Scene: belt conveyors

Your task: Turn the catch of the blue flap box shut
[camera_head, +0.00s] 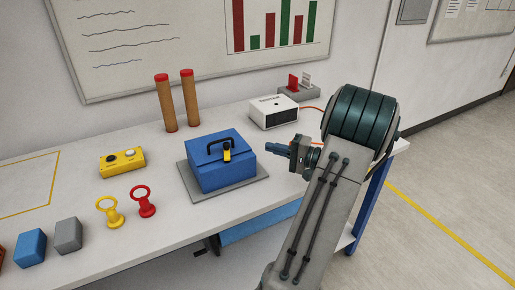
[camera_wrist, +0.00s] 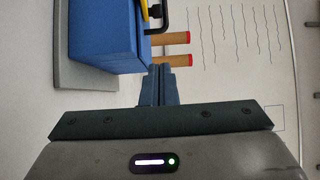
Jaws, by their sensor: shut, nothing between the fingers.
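The blue flap box (camera_head: 222,170) stands on a grey plate (camera_head: 252,189) on the table, with its lid down and a black handle on top. Its yellow catch (camera_head: 227,152) sits at the front edge of the lid, below the handle. In the wrist view the blue box (camera_wrist: 105,35) is at the upper left, with part of the yellow catch (camera_wrist: 143,10) cut by the top edge. My gripper (camera_head: 268,147) is shut and empty, just right of the box and apart from it. Its closed fingers (camera_wrist: 158,72) point toward the box's side of the wrist view.
Two brown posts with red tops (camera_head: 168,103) stand behind the box. A yellow button box (camera_head: 122,161), yellow ring (camera_head: 108,212) and red ring (camera_head: 143,202) are to the left. A white device (camera_head: 273,112) stands behind my gripper. Blue (camera_head: 31,246) and grey (camera_head: 68,235) blocks lie front left.

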